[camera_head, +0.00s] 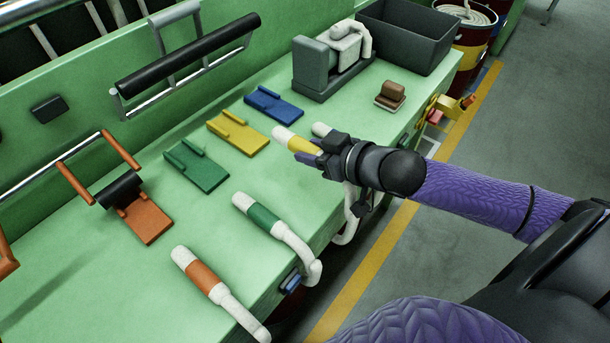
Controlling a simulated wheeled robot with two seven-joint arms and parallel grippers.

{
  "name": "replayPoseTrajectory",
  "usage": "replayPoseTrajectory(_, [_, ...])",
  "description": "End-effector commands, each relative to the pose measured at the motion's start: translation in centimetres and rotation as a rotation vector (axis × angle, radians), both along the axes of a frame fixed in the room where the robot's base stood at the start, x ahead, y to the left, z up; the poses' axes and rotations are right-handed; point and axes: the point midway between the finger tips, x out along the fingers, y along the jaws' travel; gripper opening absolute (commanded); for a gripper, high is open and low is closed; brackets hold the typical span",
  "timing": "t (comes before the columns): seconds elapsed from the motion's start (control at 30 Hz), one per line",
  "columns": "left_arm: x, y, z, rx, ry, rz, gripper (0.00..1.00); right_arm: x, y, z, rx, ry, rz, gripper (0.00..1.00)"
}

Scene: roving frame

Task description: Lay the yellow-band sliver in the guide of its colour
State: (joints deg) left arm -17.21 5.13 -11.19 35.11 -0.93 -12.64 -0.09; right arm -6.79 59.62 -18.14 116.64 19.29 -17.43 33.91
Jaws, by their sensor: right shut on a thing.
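My right gripper (318,157) is shut on the yellow-band sliver (301,145), a white soft rope with a yellow band. Its white end points up-left, towards the yellow guide (245,138). The yellow guide is a flat plate with a raised rib, lying empty on the green bench (120,255), left of the held sliver. It stands between the green guide (204,173) and the blue guide (272,107). My left gripper is not in view.
The green-band sliver (263,217) and orange-band sliver (202,276) lie near the bench's front edge. Another white sliver end (321,129) shows behind my gripper. An orange guide (148,223) lies left. A grey machine (318,68), brown block (393,92) and dark bin (400,38) stand farther back.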

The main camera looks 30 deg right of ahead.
Motion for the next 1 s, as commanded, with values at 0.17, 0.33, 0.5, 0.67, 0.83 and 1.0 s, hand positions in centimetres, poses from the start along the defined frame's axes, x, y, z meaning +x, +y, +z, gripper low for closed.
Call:
replayPoseTrajectory(0.17, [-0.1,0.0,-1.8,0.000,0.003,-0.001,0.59,0.0,0.0,-4.1,0.003,0.002,-0.002,0.00])
replayPoseTrajectory(0.33, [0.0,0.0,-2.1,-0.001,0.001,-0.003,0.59,0.0,0.0,-6.9,0.002,0.001,-0.001,0.00])
replayPoseTrajectory(0.5, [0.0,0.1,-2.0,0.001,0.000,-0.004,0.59,0.0,0.1,-7.1,0.000,-0.001,0.001,0.00])
replayPoseTrajectory(0.67, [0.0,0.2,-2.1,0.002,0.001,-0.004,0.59,0.0,0.1,-7.3,0.000,-0.001,0.000,0.00])
replayPoseTrajectory(0.83, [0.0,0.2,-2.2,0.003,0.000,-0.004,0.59,0.0,0.0,-7.4,0.000,-0.001,0.000,0.64])
replayPoseTrajectory(1.0, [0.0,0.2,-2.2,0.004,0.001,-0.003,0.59,0.0,0.1,-7.4,0.000,-0.001,0.000,0.79])
